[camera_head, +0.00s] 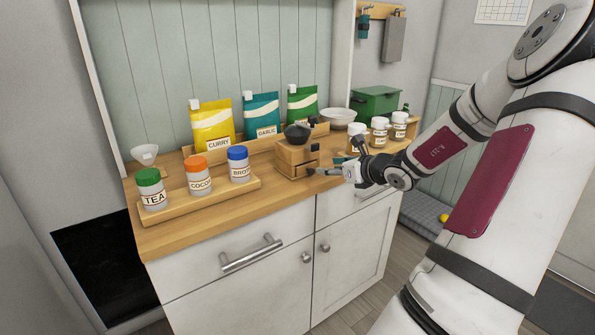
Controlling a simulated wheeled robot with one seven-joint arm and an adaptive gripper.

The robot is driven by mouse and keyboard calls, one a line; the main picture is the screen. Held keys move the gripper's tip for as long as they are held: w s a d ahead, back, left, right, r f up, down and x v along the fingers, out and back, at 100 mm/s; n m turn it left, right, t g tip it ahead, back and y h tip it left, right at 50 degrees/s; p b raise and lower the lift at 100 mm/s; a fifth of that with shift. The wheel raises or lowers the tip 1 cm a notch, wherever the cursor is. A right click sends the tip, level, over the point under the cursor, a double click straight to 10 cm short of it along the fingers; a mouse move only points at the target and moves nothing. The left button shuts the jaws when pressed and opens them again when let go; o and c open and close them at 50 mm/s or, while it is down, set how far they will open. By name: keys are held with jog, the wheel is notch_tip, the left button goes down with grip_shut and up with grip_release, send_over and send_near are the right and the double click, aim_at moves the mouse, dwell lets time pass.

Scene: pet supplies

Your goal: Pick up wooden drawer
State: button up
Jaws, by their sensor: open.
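A small wooden box (285,155) with a dark rounded top (297,134) stands on the wooden counter near the middle. The wooden drawer (296,171) appears to be the low front part of this box, with a small dark knob. My gripper (328,171) is just to the right of the box at about the drawer's height. Its fingers point left toward the box and it is open. The fingers are small and dark in this view. I cannot tell whether they touch the drawer. Nothing is visibly held.
A wooden tray (160,215) holds jars with green, orange and blue lids at left. Yellow, teal and green pouches (262,117) stand behind the box. White-lidded jars (379,132), a bowl (338,117) and a green box (375,100) are at right. Some bare counter (230,213) lies in front.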

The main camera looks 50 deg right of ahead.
aim_at(312, 169)
jog(key=b+x, duration=0.2)
jog(key=x, duration=0.7)
jog(key=shift+s+a+f, duration=0.1)
jog(key=shift+a+f, duration=0.05)
jog(key=shift+a, duration=0.05)
grip_shut()
